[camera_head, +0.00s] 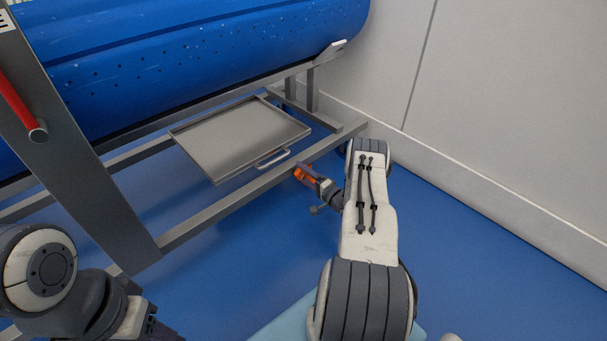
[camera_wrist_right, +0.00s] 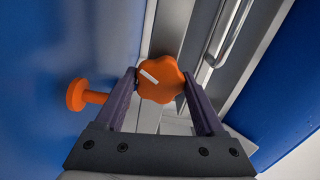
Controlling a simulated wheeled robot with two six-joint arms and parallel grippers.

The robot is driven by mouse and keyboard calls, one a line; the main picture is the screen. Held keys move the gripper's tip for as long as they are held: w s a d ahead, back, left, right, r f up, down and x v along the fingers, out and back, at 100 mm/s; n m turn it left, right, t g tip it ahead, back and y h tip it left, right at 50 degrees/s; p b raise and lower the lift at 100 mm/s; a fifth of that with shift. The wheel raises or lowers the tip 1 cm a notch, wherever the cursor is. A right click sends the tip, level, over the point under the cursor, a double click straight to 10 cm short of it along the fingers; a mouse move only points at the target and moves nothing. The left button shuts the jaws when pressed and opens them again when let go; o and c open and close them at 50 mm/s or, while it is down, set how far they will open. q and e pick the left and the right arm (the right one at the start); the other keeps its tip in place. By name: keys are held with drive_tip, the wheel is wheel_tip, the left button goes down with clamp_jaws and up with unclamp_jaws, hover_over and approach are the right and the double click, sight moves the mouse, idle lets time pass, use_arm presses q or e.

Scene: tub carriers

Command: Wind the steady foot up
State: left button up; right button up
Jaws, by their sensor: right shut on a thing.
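An orange lobed knob (camera_wrist_right: 161,80) with a white mark on its face sits between the two fingers of my right gripper (camera_wrist_right: 163,92) in the right wrist view. The gripper is shut on it. In the head view the right gripper (camera_head: 312,180) is at the front rail of the carrier, with orange (camera_head: 301,173) showing at its tip. The steady foot itself cannot be made out. My left gripper (camera_head: 148,326) is partly in view at the bottom left, its fingers unclear.
A large blue tub (camera_head: 200,50) lies on a grey metal frame (camera_head: 230,203). A shallow grey tray (camera_head: 240,136) with a handle sits on the frame beside the gripper. A slanted post with a red lever (camera_head: 22,103) stands at left. A pale wall (camera_head: 500,110) bounds the right; blue floor lies open in front.

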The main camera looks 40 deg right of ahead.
drive_tip(key=shift+m, duration=0.3)
idle(0.4)
drive_tip(key=o, duration=1.3)
drive_tip(key=shift+o, duration=0.2)
drive_tip(key=shift+s, duration=0.1)
drive_tip(key=shift+s+p, duration=0.25)
drive_tip(key=shift+p, duration=0.05)
drive_tip(key=s+p, duration=0.4)
drive_tip(key=s, duration=0.6)
drive_tip(key=shift+d+p, duration=0.3)
drive_tip(key=shift+d, duration=0.05)
drive_tip(key=shift+w, duration=0.1)
